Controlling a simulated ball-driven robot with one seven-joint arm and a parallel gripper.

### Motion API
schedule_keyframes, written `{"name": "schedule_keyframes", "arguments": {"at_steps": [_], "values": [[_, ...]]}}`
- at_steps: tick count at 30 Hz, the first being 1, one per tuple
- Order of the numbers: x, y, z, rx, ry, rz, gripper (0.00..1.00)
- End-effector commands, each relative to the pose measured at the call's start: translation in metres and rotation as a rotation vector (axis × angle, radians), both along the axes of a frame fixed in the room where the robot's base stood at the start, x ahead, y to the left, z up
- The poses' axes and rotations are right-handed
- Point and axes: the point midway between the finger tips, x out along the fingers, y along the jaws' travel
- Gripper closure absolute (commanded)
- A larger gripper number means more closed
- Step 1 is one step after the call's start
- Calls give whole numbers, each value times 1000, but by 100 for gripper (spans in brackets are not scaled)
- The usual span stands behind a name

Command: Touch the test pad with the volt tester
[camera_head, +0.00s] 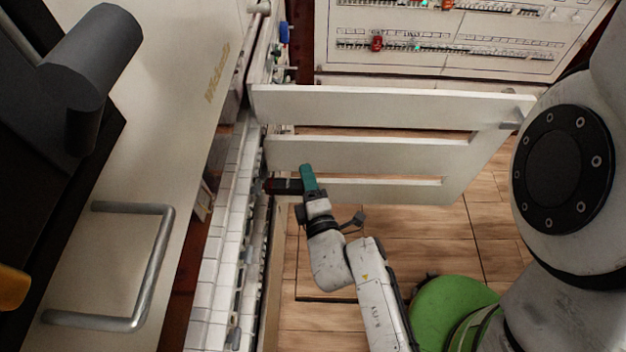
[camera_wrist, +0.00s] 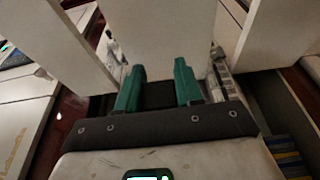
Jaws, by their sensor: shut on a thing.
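My gripper (camera_head: 308,178) has teal fingers and sits in front of the open cabinet at the left. It is shut on a dark bar-like thing with a reddish part, most likely the volt tester (camera_head: 284,186). The tester points left toward the breaker row (camera_head: 232,220). Its left end is at or very near the cabinet's inner edge; I cannot tell if it touches anything. In the wrist view the teal fingers (camera_wrist: 158,85) stand apart with something dark between them (camera_wrist: 158,96). I cannot pick out the test pad.
A pale slatted frame (camera_head: 370,108) stands just behind my gripper. A metal handle (camera_head: 158,262) is on the cabinet front at the left. A far panel (camera_head: 450,60) carries breaker rows with a red piece (camera_head: 376,43).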

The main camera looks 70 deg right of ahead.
Motion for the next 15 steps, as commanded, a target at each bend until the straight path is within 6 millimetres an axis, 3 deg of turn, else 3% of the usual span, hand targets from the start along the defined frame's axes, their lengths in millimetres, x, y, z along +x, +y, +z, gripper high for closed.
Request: {"name": "schedule_keyframes", "arguments": {"at_steps": [15], "values": [[6, 2, 0, 0, 0, -1, 96]]}}
